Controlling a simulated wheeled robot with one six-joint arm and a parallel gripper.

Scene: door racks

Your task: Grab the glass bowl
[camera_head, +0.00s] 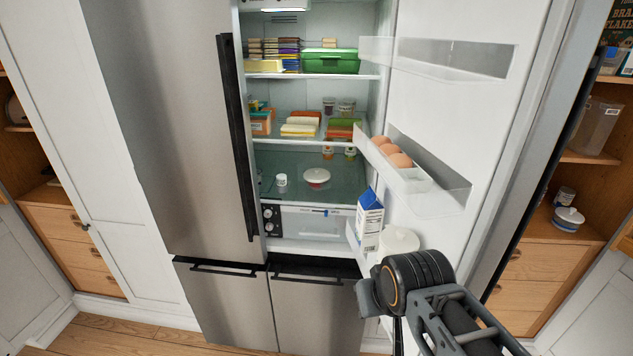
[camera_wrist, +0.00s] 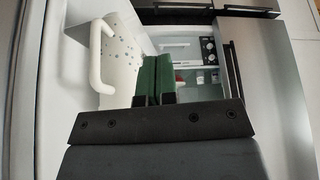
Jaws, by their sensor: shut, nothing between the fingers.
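A small round bowl (camera_head: 317,177) with a pale top and some red sits on the lower glass shelf inside the open fridge. It looks like the glass bowl, though it is too small to be sure. In the wrist view, a small red patch beyond the fingers may be part of it. My gripper (camera_wrist: 155,58) shows its green fingers together and empty, beside a white jug (camera_wrist: 118,60). In the head view, my wrist is at the lower right by the open door, and the fingers are hidden.
The fridge door (camera_head: 480,120) stands open at right with eggs (camera_head: 390,151), a blue-and-white carton (camera_head: 369,222) and the white jug (camera_head: 399,240) in its racks. A small white jar (camera_head: 282,182) stands left of the bowl. The closed left door (camera_head: 165,110) borders the opening.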

